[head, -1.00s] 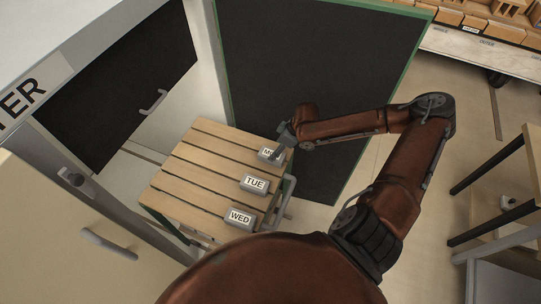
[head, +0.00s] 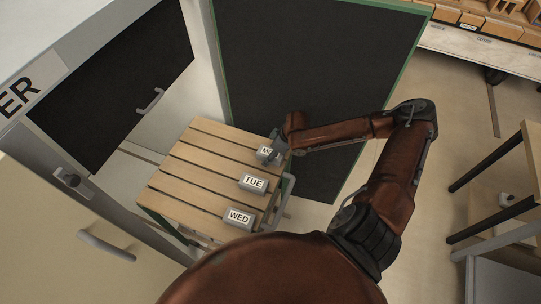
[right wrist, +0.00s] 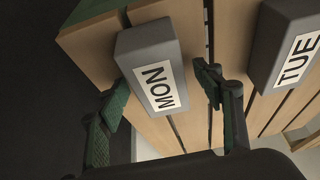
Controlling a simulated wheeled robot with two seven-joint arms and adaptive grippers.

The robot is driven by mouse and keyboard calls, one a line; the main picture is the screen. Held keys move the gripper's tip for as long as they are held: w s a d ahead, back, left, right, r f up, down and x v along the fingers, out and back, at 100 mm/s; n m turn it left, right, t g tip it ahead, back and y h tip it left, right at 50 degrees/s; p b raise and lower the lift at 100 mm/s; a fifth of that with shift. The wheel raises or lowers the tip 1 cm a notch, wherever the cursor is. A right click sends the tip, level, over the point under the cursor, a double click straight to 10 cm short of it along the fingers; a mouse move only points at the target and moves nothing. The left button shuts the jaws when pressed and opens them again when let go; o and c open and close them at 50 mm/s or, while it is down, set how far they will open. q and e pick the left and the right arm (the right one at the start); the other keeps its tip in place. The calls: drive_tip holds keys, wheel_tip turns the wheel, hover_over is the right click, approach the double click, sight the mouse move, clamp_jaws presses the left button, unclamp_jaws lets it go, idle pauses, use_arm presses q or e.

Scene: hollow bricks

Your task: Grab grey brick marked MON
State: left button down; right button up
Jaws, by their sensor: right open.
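The grey brick marked MON (right wrist: 155,66) lies on a slatted wooden top, its white label facing up. In the head view the MON brick (head: 264,152) is at the far right corner of the slats, partly hidden by my right gripper (head: 275,150). In the right wrist view my right gripper (right wrist: 162,100) is open, with one finger on each side of the brick's near end. I cannot tell whether the fingers touch it. My left gripper is not in view.
The grey TUE brick (head: 253,183) sits close by on the slatted top (head: 185,178), and the WED brick (head: 239,217) lies nearer. A dark green-edged panel (head: 310,80) stands right behind the MON brick. A metal handle (head: 286,196) runs along the right side.

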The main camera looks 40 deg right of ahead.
drive_tip(key=shift+f+p, duration=0.2)
drive_tip(key=shift+p, duration=0.1)
idle(0.4)
drive_tip(key=shift+c, duration=0.5)
clamp_jaws()
